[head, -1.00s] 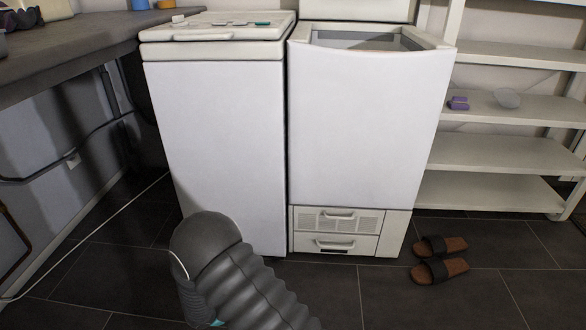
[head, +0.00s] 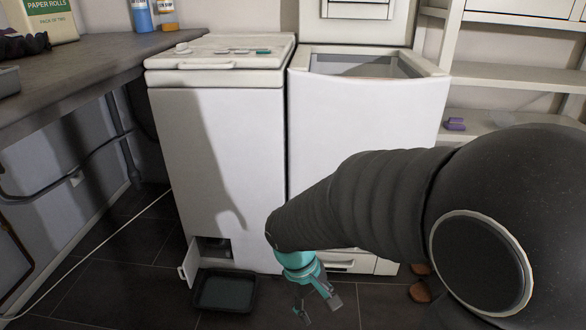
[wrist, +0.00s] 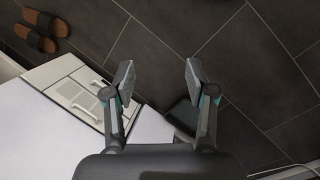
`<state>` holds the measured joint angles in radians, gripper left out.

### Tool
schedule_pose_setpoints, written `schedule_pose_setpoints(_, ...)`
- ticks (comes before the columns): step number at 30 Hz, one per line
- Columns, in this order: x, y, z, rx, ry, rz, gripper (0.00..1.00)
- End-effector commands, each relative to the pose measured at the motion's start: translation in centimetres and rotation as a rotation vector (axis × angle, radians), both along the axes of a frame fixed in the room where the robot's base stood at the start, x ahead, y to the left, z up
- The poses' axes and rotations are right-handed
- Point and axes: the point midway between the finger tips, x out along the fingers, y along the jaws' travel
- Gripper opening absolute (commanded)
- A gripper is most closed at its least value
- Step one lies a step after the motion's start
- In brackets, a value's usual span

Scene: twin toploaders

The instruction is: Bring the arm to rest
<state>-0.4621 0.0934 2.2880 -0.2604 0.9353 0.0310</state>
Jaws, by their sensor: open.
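My gripper (head: 318,300) hangs at the end of my dark arm, low in front of the right-hand toploader (head: 370,120). My arm covers much of the right-hand toploader's front.
A worktop (head: 75,75) with a paper-rolls pack (head: 50,18) and bottles runs along the left. Brown sandals (wrist: 40,38) lie on the floor. A pale cable (head: 95,258) crosses the left floor.

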Motion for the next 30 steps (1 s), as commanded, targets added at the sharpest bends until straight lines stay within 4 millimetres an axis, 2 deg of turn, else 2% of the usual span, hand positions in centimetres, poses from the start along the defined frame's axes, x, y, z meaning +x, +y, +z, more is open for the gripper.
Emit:
schedule_pose_setpoints(1, -0.5, -0.6, 1.7, 0.037, -0.024, -0.035, 0.56)
schedule_pose_setpoints(3, -1.3, -1.2, 3.3, 0.085, -0.053, -0.082, 0.56)
schedule_pose_setpoints(15, -5.7, -5.0, 12.0, 0.31, -0.271, -0.346, 0.56)
schedule_pose_setpoints(24, -8.1, -8.8, 18.4, 0.377, -0.498, -0.465, 0.56)
schedule_pose_setpoints(30, -8.8, -10.6, 21.2, 0.386, -0.597, -0.519, 0.56)
